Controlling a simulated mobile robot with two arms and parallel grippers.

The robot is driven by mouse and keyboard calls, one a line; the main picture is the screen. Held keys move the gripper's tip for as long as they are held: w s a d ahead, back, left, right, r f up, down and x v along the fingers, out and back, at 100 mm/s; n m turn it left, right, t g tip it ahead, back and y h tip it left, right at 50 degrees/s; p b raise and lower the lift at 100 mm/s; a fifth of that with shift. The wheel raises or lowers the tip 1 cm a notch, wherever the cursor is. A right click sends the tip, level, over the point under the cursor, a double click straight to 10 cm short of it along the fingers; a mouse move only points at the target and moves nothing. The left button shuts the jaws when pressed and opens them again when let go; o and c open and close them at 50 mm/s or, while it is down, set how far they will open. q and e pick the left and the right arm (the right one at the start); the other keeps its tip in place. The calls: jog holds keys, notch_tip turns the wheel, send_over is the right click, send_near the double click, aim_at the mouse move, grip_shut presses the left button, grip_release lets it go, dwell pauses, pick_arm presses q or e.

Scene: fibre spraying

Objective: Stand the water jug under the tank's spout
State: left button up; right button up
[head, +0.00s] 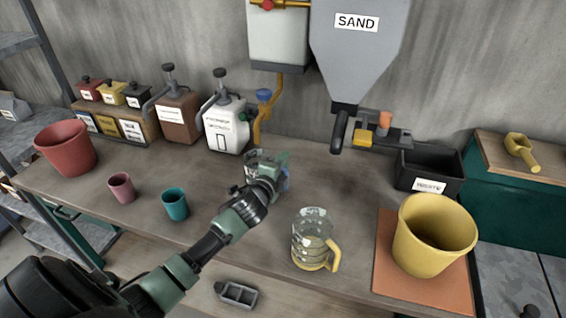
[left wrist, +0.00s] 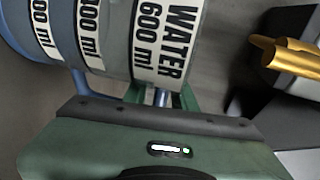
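The water jug (left wrist: 120,35) fills the upper left of the left wrist view. It has white bands reading "WATER 600 ml" and "400 ml", and a blue edge at far left. My left gripper (left wrist: 165,97) is against its side, with a pale bluish part of the jug, probably the handle, between the green fingers. In the head view my left gripper (head: 268,168) is over the table below the white tank (head: 279,38), and it mostly hides the jug. The tank's yellow spout pipe (head: 262,112) comes down just behind the gripper. My right gripper is not in view.
A clear jug with a yellow handle (head: 311,238) stands at the table's front. A yellow bucket (head: 425,250) stands on an orange mat (head: 388,272) at right. Teal (head: 175,205) and pink (head: 121,188) cups stand left. The grey sand hopper (head: 358,55) hangs right of the tank.

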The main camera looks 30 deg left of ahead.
pick_arm(q)
jog(key=shift+r, duration=0.15)
jog(key=b+v, duration=0.1)
jog(key=v, duration=1.1)
jog(key=shift+r, duration=0.1)
dwell(1.5)
